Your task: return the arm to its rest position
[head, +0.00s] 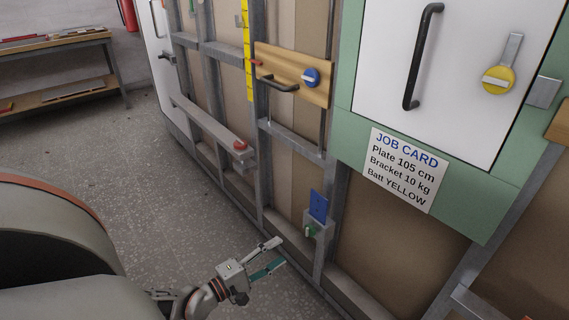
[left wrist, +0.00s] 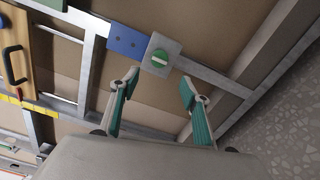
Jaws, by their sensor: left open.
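My left gripper (head: 272,256) is low near the wall frame in the head view, its two fingers apart with nothing between them. In the left wrist view the same open gripper (left wrist: 160,85) shows its green-padded fingers pointing at the wall. A grey box with a green knob (head: 311,231) is on a stud just beyond it, with a blue plate (head: 318,206) above. The knob also shows in the left wrist view (left wrist: 160,57), past the fingertips and seemingly apart from them. My right gripper is not in view.
A wooden board with a handle and blue knob (head: 293,76), a ledge with a red knob (head: 212,127), and a white door panel with a black handle (head: 424,55) are on the wall. A job card (head: 405,170) hangs below. The speckled floor (head: 90,140) at left is clear up to a bench (head: 62,70).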

